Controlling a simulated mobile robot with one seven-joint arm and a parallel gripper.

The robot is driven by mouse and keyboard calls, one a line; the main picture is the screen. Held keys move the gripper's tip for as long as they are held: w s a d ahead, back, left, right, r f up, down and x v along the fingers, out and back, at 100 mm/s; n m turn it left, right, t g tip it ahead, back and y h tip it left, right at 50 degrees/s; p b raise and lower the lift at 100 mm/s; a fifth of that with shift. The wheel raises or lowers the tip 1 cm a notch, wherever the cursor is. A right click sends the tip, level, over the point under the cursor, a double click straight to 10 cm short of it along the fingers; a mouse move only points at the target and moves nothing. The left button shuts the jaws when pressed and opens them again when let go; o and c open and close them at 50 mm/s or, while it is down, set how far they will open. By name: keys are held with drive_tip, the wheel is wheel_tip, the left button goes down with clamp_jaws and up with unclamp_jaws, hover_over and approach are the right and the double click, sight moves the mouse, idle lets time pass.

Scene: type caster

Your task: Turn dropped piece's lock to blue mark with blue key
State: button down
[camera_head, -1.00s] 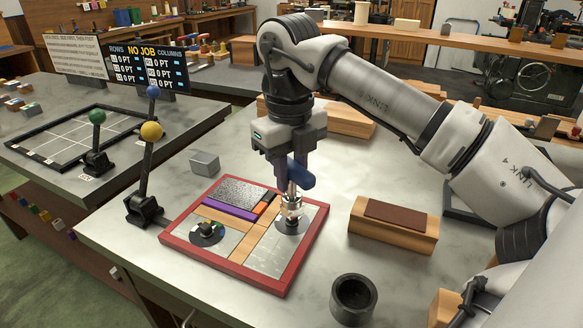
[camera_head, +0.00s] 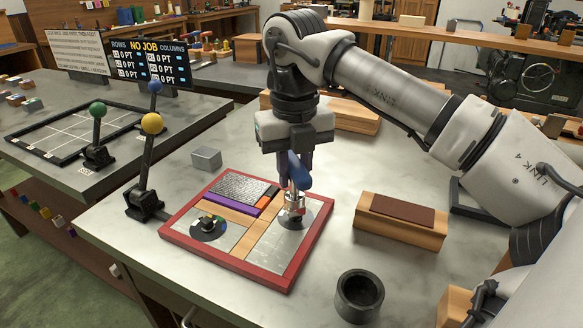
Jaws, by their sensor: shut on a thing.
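My gripper (camera_head: 297,160) is shut on the blue key (camera_head: 299,172) and points straight down. The key's shaft meets a metal lock (camera_head: 295,204) on a round grey dial at the right side of the red-framed tray (camera_head: 172,237). The key looks seated in or on this lock; I cannot tell how deep. A second lock (camera_head: 209,227) on a dark round dial sits at the tray's left front, with small coloured marks. The marks on the dial under the key are too small to read, and the key and lock partly cover it.
A grey cube (camera_head: 206,158) lies behind the tray. A wooden block with a brown top (camera_head: 401,220) is at right, and a dark cup (camera_head: 358,296) is in front. Bare tabletop lies between them.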

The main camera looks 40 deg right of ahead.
drive_tip(key=shift+d+f+m+y, duration=0.1)
drive_tip(key=shift+f+m+y, duration=0.2)
drive_tip(key=shift+f+m, duration=0.85)
drive_tip(key=shift+f, duration=0.2)
drive_tip(key=shift+r, duration=0.1)
drive_tip(key=shift+d+r+p, duration=0.15)
drive_tip(key=shift+r+p, duration=0.25)
drive_tip(key=shift+r, duration=0.1)
drive_tip(key=shift+w+d+r, duration=0.1)
drive_tip(key=shift+d+r, duration=0.1)
drive_tip(key=shift+r, duration=0.05)
drive_tip(key=shift+d+r+p, duration=0.1)
drive_tip(key=shift+p, duration=0.2)
